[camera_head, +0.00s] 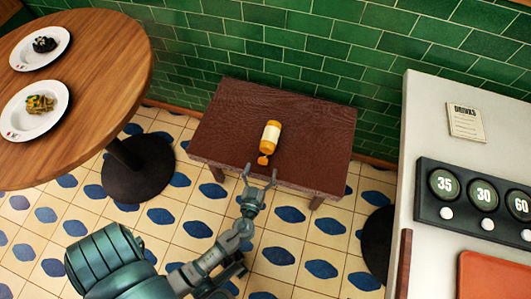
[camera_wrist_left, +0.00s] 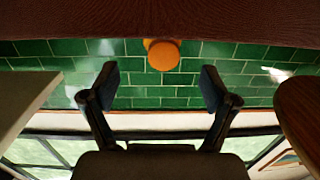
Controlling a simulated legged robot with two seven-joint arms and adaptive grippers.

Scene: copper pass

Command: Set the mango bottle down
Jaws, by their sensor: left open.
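The mango bottle (camera_head: 270,135) is orange with a pale label and an orange cap. It appears to lie on its side on the small dark brown table (camera_head: 220,125), cap end towards my left gripper. In the left wrist view the round orange cap (camera_wrist_left: 163,55) faces the camera between the fingers, at the edge of the brown surface. My left gripper (camera_head: 261,176) is open and empty at the table's near edge, just short of the cap. The fingers (camera_wrist_left: 159,82) stand apart on either side, not touching the bottle. My right gripper is not in view.
A round wooden table (camera_head: 110,70) with two plates of food stands at left. A white counter (camera_head: 430,120) with a dial panel (camera_head: 475,195) and orange tray (camera_head: 495,275) is at right. Green tiles back the small table, whose top is otherwise clear.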

